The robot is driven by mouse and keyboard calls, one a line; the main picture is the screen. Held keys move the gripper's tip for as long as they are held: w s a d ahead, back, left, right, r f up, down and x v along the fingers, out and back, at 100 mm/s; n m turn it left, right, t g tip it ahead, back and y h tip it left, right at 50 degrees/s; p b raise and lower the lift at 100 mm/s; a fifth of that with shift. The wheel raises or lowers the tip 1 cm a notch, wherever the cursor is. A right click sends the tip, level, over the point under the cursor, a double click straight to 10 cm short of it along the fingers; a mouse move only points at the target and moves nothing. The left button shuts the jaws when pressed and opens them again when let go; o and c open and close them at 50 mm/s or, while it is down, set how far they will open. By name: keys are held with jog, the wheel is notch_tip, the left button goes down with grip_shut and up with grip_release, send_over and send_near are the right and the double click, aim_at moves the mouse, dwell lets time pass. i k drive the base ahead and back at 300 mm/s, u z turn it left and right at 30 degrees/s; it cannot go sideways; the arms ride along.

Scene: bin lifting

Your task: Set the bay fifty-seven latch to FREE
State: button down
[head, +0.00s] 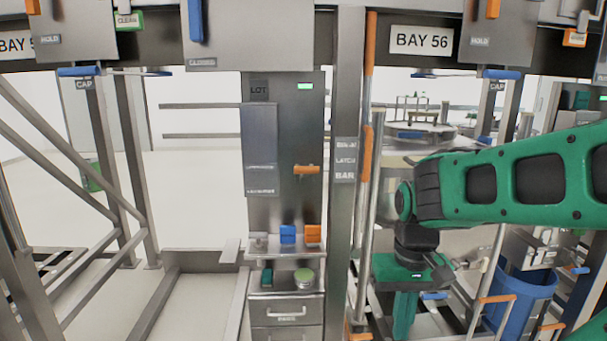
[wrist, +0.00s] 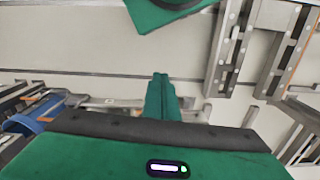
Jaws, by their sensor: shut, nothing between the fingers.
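My gripper (head: 404,318) hangs pointing down at the lower right in the head view, its green fingers together and empty. The closed fingers also show in the wrist view (wrist: 160,95). A sign (head: 421,40) at the upper right reads BAY 56. No full 57 label is legible. An orange handle (head: 307,169) sits sideways on the grey central panel (head: 290,210), left of my gripper. No FREE marking is legible.
A blue block (head: 288,234) and an orange block (head: 313,234) stand on a shelf above a drawer unit (head: 287,312). Metal posts and an orange-topped rod (head: 370,60) stand between the panel and my arm. A blue bin (head: 524,293) is at the right. Open floor shows behind.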

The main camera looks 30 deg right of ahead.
aim_at(305, 172)
jog(key=u, duration=1.25)
jog(key=k, duration=0.95)
jog(key=z, duration=1.05)
jog(key=i, duration=1)
jog(key=u, duration=0.05)
